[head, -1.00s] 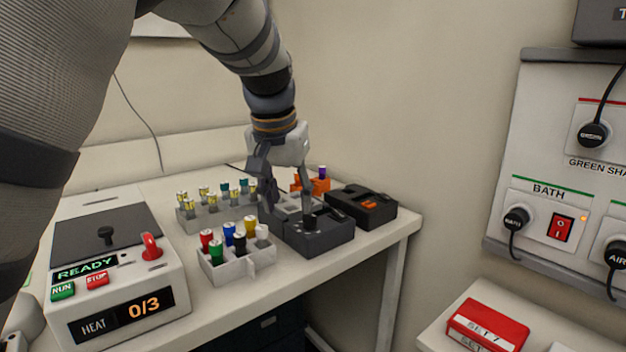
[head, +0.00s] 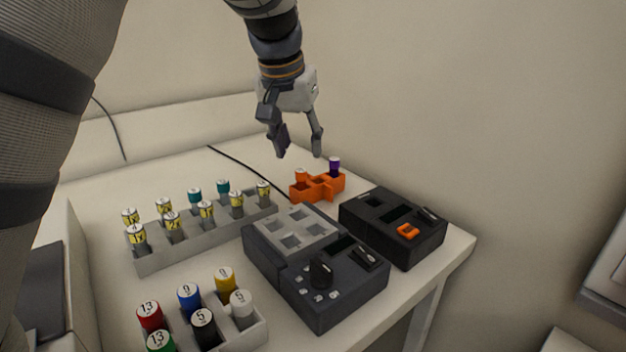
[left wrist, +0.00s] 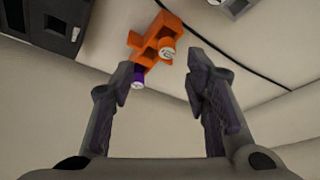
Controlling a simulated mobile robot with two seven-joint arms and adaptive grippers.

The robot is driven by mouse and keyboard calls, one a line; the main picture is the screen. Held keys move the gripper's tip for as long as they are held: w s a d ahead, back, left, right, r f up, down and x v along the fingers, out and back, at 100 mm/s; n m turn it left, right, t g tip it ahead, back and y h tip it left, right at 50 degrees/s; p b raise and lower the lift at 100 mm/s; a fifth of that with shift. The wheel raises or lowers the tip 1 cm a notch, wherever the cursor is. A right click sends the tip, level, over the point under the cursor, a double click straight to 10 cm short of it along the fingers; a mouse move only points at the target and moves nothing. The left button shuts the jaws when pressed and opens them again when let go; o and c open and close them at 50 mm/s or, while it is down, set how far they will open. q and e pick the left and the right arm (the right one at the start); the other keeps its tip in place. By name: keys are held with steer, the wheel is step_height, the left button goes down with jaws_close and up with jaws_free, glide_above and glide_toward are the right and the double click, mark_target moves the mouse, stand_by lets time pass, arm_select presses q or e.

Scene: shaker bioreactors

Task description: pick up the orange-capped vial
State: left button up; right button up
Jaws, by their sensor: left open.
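The orange-capped vial (head: 301,175) stands in the left end of a small orange rack (head: 325,190) at the back of the bench; its cap has a white top. In the left wrist view the orange-capped vial (left wrist: 167,52) shows beyond the gap between the fingers, with the orange rack (left wrist: 150,38) around it. A purple-capped vial (head: 335,166) is in the same rack. My left gripper (head: 300,154) is open and empty, above and a little behind the rack in the head view. It also shows in the left wrist view (left wrist: 160,82). My right gripper is not in view.
A dark device with a grey block (head: 320,290) and a black box with an orange part (head: 400,250) stand in front of the orange rack. A front rack holds several coloured vials (head: 260,328). A wall rises behind.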

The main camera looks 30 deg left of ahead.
mark_target(300, 171)
arm_select(q)
steer(key=x, duration=0.5)
steer(key=a+x, duration=0.1)
steer(key=x, duration=0.1)
steer(key=shift+f, duration=0.25)
steer(key=c, duration=0.9)
